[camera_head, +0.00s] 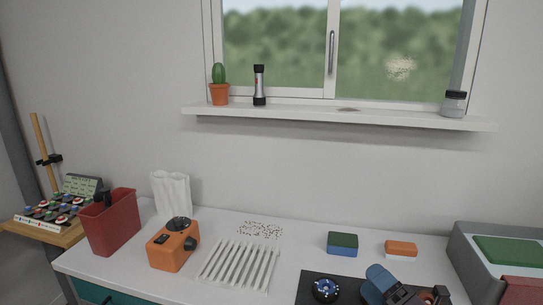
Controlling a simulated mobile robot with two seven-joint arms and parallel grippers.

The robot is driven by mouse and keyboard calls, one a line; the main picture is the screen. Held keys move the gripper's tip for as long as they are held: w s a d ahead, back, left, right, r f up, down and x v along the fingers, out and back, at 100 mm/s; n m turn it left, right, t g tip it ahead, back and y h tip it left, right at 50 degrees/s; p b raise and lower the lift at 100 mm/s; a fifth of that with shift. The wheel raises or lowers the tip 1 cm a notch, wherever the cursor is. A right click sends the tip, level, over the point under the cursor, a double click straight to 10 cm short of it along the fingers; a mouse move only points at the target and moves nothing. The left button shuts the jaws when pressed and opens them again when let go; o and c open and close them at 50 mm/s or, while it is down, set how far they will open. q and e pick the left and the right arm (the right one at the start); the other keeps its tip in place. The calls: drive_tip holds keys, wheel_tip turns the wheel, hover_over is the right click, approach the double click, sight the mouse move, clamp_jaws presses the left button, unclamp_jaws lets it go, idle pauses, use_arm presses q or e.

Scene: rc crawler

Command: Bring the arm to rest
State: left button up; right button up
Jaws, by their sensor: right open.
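My right gripper (412,294) seems to be the dark and blue shape at the bottom edge, right of centre, over the black mat (312,281). It is largely cut off by the frame; it is open, and I see nothing held in it. A round black part with a blue centre (325,289) lies on the mat to its left. My left gripper is not in view.
On the white bench (220,225) stand a red bin (112,222), an orange device (172,247), a white slatted rack (240,264), a green-and-blue block (342,244) and an orange-and-white block (400,249). The bench's back middle is mostly clear.

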drive_tip(key=s+d+f+m+g+h, duration=0.2)
drive_tip(key=s+d+f+m+h, duration=0.4)
drive_tip(key=m, duration=0.4)
drive_tip(key=s+d+f+m+g+h, duration=0.2)
drive_tip(key=s+d+f+m+h, duration=0.25)
drive_tip(key=m+h, duration=0.4)
drive_tip(key=s+a+f+m+g+y, duration=0.1)
drive_tip(key=s+f+m+g, duration=0.4)
drive_tip(key=s, duration=0.5)
drive_tip(key=s+a+f+m+g+y, duration=0.2)
drive_tip(key=s+f+m+g, duration=0.15)
drive_tip(key=s+g, duration=0.45)
drive_tip(key=w+f+t, duration=0.6)
drive_tip(key=f+t, duration=0.2)
drive_tip(key=t, duration=0.2)
drive_tip(key=shift+w+n+y, duration=0.2)
drive_tip(key=shift+n+y, duration=0.1)
drive_tip(key=shift+y, duration=0.05)
